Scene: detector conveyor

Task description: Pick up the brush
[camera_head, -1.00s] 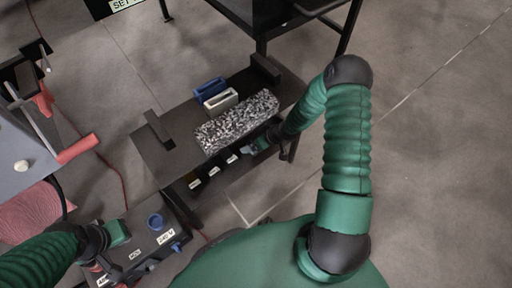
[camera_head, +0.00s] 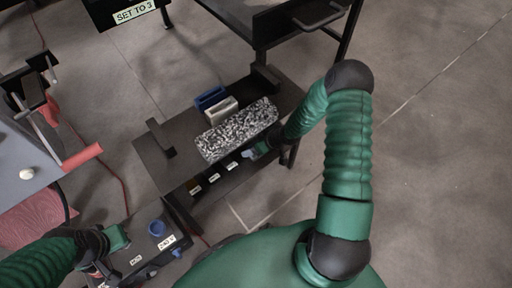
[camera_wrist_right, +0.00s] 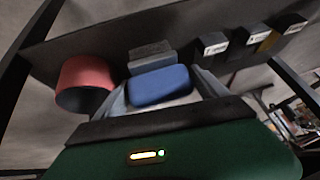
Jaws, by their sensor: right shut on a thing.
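My right gripper (camera_head: 258,151) reaches to the front edge of the dark bench, beside the speckled block. In the right wrist view it (camera_wrist_right: 160,95) is shut on a blue, rounded block that looks like the brush (camera_wrist_right: 160,85). A grey block (camera_wrist_right: 152,55) shows just beyond it; I cannot tell whether it is part of the brush. In the head view the held thing is small and partly hidden by the gripper. My left gripper (camera_head: 118,240) is at the lower left, by a black box; its fingers are not clear.
The dark bench (camera_head: 158,178) carries a speckled block (camera_head: 238,130), a blue piece (camera_head: 210,97) and a beige piece (camera_head: 221,109). Small labelled compartments (camera_head: 213,178) line its front. A black box (camera_head: 150,245) has a blue knob. A red cylinder (camera_wrist_right: 84,84) stands left of the right gripper.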

